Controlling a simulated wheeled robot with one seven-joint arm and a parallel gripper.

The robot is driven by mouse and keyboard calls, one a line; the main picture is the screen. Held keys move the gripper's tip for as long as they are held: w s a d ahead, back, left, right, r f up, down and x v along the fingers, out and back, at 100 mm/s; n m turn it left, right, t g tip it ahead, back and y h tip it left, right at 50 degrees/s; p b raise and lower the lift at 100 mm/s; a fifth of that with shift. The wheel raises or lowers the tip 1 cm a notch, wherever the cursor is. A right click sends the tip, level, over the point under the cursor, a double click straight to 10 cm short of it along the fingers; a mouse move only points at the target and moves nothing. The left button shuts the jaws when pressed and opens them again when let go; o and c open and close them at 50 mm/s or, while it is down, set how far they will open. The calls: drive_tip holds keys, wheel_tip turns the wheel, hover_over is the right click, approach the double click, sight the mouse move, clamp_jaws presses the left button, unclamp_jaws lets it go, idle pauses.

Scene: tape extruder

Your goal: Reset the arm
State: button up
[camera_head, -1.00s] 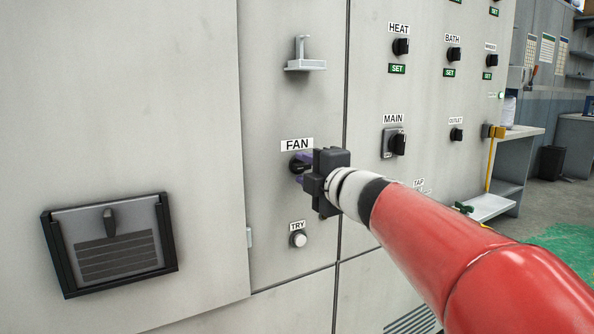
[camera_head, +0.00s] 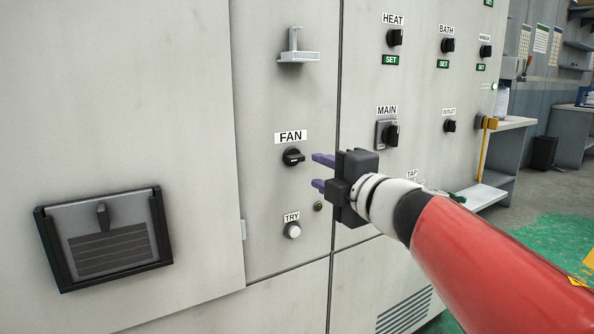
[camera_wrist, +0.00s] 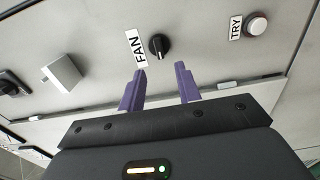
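My gripper (camera_head: 322,172) is in front of the grey cabinet, a little to the right of the black FAN knob (camera_head: 293,157). Its two purple fingers are apart with nothing between them, and they do not touch the knob. In the wrist view my gripper (camera_wrist: 160,82) shows its open fingers below the FAN knob (camera_wrist: 159,45), with a gap to it. The red arm reaches in from the lower right.
The grey cabinet (camera_head: 190,130) fills the left and middle. A white TRY button (camera_head: 292,230) sits below the knob, and a small grey bracket (camera_head: 298,56) sticks out above. The MAIN switch (camera_head: 387,133) is to the right. Open floor lies at far right.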

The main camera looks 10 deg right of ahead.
drive_tip(key=s+d+f+m+g+h, duration=0.45)
drive_tip(key=s+f+m+h, duration=0.4)
drive_tip(key=m, duration=0.75)
drive_tip(key=s+a+f+m+g+y, duration=0.1)
drive_tip(key=s+a+f+m+g, duration=0.1)
drive_tip(key=s+f, duration=0.4)
drive_tip(key=s+a+f+m+g+y, duration=0.2)
drive_tip(key=s+a+f+g, duration=0.3)
drive_tip(key=f, duration=0.6)
drive_tip(key=shift+s+m, duration=0.7)
drive_tip(key=shift+m, duration=0.1)
